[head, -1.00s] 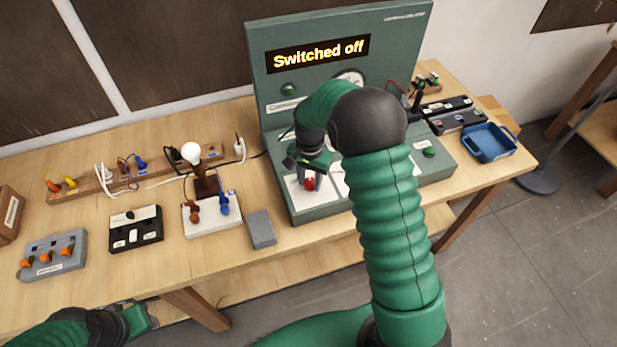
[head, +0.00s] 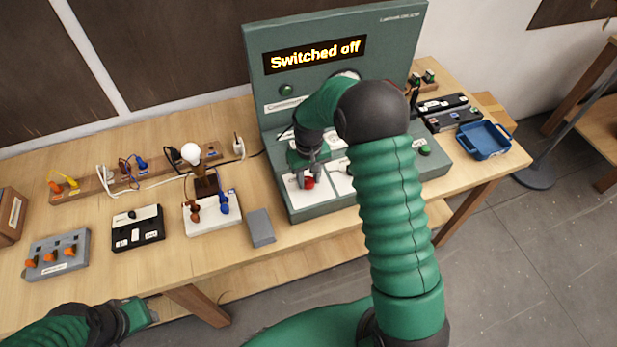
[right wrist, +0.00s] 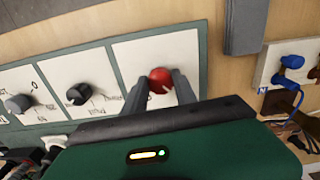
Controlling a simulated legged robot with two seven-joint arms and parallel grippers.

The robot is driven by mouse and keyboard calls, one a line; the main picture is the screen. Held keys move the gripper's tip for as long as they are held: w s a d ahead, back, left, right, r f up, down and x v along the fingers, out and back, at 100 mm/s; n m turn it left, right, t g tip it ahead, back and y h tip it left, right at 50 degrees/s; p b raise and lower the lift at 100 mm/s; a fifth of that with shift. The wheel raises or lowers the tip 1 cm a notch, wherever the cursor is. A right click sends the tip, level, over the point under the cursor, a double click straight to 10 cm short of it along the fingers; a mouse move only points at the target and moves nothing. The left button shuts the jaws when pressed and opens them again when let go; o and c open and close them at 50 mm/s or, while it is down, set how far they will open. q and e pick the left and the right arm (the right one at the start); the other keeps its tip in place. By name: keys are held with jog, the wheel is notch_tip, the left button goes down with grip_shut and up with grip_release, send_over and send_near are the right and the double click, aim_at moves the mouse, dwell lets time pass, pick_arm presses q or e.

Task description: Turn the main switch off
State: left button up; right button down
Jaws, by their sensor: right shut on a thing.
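The main switch is a red knob (head: 309,183) on a white plate at the left front of the green console (head: 335,206). The console's display (head: 315,55) reads "Switched off". My right gripper (head: 305,178) reaches down onto the red knob. In the right wrist view the red knob (right wrist: 161,80) sits between the two fingers of my right gripper (right wrist: 160,88), which is shut on it. My left gripper (head: 150,312) is at the lower left, away from the console and off the table's front edge; its fingers are too small to read.
Two black knobs (right wrist: 77,95) (right wrist: 18,103) sit beside the red one. A grey block (head: 261,228) lies left of the console. A lamp with a white bulb (head: 191,153), a white terminal board (head: 213,214) and a black box (head: 137,229) stand further left. A blue tray (head: 484,140) is at right.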

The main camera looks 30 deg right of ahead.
aim_at(309, 180)
jog(key=shift+w+d+r+n, duration=0.1)
jog(key=shift+w+r+n, duration=0.05)
jog(key=shift+w+n, duration=0.2)
dwell(0.3)
jog(key=c, duration=1.3)
grip_release()
jog(key=o, duration=0.3)
jog(key=shift+f, duration=0.2)
jog(key=shift+s, duration=0.1)
jog(key=shift+r, duration=0.45)
notch_tip(309, 180, up, 16)
jog(key=b, duration=0.1)
jog(key=shift+b, duration=0.3)
jog(key=shift+f, duration=0.1)
